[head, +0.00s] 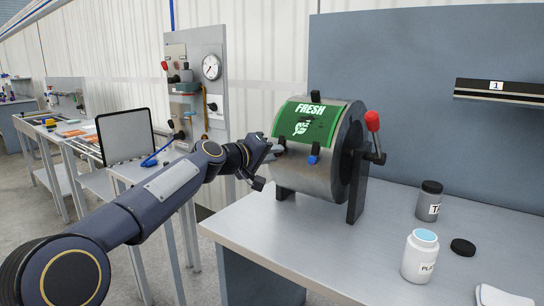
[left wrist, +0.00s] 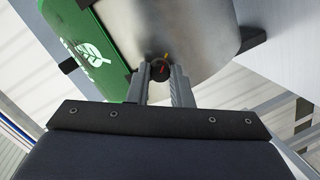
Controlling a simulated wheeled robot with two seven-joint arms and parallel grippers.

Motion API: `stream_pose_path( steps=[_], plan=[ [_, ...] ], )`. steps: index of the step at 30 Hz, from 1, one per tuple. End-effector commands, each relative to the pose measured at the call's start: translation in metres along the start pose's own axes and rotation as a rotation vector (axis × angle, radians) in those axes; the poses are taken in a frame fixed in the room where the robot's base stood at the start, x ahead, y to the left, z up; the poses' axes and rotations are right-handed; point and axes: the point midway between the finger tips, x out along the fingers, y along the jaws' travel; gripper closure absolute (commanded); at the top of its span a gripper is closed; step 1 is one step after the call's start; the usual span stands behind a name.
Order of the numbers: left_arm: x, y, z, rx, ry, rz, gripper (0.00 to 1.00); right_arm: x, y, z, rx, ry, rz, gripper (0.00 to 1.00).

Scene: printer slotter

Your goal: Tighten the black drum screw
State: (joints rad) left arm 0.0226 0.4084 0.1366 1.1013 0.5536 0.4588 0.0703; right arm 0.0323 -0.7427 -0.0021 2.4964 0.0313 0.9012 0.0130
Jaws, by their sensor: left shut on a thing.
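The metal drum (head: 308,180) with a green "FRESH" sheet (head: 300,124) stands on the grey table. My left gripper (head: 276,149) reaches its left side from the left and is shut on the black drum screw. In the left wrist view the black drum screw (left wrist: 160,69) is a dark round knob with a small red and yellow mark, between the tips of my left gripper (left wrist: 160,78), beside the edge of the green sheet (left wrist: 97,50). In the head view the gripper largely hides this screw. My right gripper is not in view.
A blue knob (head: 313,160) and a black knob (head: 316,96) sit on the drum. A red-handled crank (head: 373,121) is at its right. A dark-lidded jar (head: 429,202), an open white jar (head: 420,257) and a black lid (head: 463,247) stand on the table (head: 345,255).

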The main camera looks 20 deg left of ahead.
Motion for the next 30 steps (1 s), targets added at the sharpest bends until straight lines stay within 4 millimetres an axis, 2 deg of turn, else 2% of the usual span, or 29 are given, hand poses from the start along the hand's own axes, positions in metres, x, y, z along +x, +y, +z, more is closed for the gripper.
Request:
stream_pose_path(
  steps=[9, 23, 24, 29, 30],
  plan=[
    [0.0002, 0.0004, 0.0006, 0.100, -0.001, -0.011, 1.00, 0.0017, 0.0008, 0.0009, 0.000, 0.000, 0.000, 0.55],
    [0.0001, 0.0006, 0.0006, 0.113, -0.002, -0.012, 1.00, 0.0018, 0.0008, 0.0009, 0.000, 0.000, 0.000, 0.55],
    [0.0001, 0.0006, 0.0005, 0.113, -0.001, -0.012, 0.79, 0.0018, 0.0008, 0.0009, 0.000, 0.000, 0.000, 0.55],
    [0.0001, 0.0005, 0.0004, 0.112, -0.001, -0.012, 0.59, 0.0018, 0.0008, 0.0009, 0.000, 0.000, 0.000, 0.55],
    [0.0001, 0.0005, 0.0004, 0.112, -0.001, -0.012, 0.59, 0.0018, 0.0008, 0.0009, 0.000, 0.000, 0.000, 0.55]
  ],
)
